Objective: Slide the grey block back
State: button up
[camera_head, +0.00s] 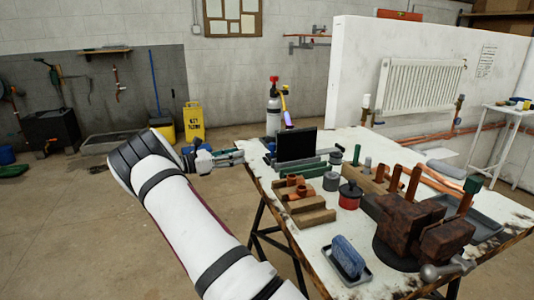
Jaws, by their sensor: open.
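My arm reaches up from the bottom, and my gripper (238,156) points right at the far left edge of the worktable (262,166). It is open and small in view; I see nothing between its fingers. Long grey and green-grey pieces (300,164) lie on the table just right of it, in front of an upright black panel (296,145). A low grey block-like shape (446,168) lies at the table's far right. I cannot tell which of these is the grey block. A gap seems to separate my gripper from the pieces.
A gas cylinder (273,112) stands behind.

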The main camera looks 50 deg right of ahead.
aim_at(268, 157)
jog(key=b+x, duration=0.1)
jog(key=x, duration=1.2)
jog(key=shift+s+d+b, duration=0.1)
jog(key=shift+d+b, duration=0.15)
jog(key=shift+b, duration=0.1)
grip_shut()
